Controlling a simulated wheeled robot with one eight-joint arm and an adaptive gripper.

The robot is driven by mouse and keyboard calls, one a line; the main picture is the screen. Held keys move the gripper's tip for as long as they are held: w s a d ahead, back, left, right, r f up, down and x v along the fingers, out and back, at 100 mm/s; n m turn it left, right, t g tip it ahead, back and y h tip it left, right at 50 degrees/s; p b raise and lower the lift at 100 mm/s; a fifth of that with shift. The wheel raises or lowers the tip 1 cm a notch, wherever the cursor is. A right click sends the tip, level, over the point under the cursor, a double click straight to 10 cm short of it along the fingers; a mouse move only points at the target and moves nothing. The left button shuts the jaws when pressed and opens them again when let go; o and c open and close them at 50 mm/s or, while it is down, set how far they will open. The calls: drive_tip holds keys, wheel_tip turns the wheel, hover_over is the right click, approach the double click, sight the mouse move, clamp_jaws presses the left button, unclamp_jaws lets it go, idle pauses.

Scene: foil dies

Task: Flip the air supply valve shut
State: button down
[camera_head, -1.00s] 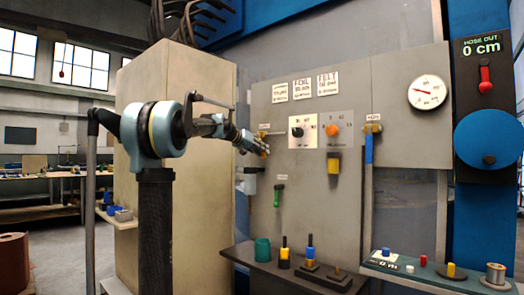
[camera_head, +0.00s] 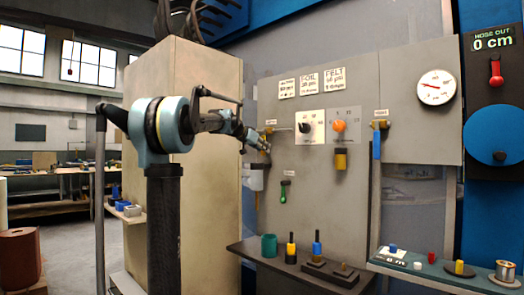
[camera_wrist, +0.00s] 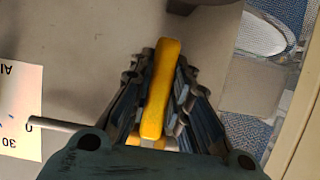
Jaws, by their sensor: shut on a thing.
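My gripper (camera_head: 264,144) is at the left part of the grey control panel (camera_head: 345,215), beside the tall beige cabinet. In the wrist view its fingers (camera_wrist: 157,95) are closed around a long yellow handle (camera_wrist: 168,75), which runs between them. This looks like the valve handle; no label for it is readable. In the head view the fingers hide most of the handle, so I cannot tell its exact angle to the valve body. A second valve with a blue handle (camera_head: 376,146) hangs further right on the panel.
A thin metal rod (camera_wrist: 58,125) sticks out left of the fingers. Black (camera_head: 304,128) and orange (camera_head: 339,126) knobs and a round gauge (camera_head: 436,87) are on the panel. A dark shelf (camera_head: 312,270) below carries several small parts. The beige cabinet (camera_head: 205,190) stands close behind my arm.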

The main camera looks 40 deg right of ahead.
drive_tip(key=shift+a+f, duration=0.15)
drive_tip(key=shift+f, duration=0.05)
drive_tip(key=c, duration=1.5)
unclamp_jaws()
drive_tip(key=shift+w, duration=0.2)
drive_tip(key=shift+r, duration=0.1)
drive_tip(key=v, duration=1.2)
